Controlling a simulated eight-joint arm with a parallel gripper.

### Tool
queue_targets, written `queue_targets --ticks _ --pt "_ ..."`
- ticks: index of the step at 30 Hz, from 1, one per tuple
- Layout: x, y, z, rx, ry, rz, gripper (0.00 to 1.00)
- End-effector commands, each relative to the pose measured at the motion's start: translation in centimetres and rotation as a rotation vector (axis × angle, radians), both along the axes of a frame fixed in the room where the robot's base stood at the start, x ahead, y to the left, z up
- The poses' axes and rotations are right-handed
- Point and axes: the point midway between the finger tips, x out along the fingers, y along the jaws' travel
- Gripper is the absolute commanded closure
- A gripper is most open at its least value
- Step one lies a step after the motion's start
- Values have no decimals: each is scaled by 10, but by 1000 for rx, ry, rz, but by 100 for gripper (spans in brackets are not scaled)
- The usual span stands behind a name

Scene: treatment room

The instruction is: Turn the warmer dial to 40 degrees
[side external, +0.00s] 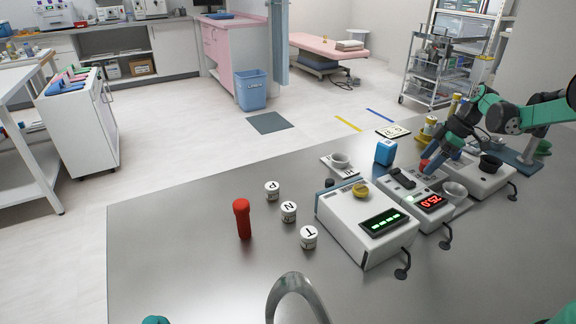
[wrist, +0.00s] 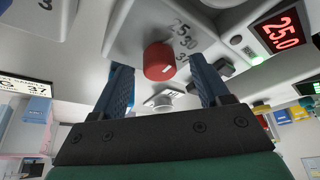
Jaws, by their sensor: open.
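The warmer (side external: 412,196) is a white box, the middle one of the devices on the bench. Its red display (wrist: 279,32) reads 25.0. Its red dial (wrist: 158,62) has a white mark on it, and numbers including 25 and 30 are printed beside it. The dial also shows at the far end of the warmer in the side view (side external: 424,166). My gripper (wrist: 158,70) is open, its two blue fingers apart on the left and right of the dial, with a gap on each side. I cannot tell whether the fingertips reach down past the dial's top.
A white device with a green display (side external: 384,222) stands close on the left of the warmer, and another with a black knob (side external: 490,162) on the right. A blue box (side external: 385,151) stands behind.

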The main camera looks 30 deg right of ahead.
Motion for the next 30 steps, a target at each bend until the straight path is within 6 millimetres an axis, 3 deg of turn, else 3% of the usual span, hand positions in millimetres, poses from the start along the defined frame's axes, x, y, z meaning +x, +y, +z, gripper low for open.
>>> queue_targets --ticks 8,15,30 --pt "1 1 -2 0 0 0 34" --pt "0 1 -2 -1 1 0 100" --pt "0 1 -1 -1 0 -113 100"
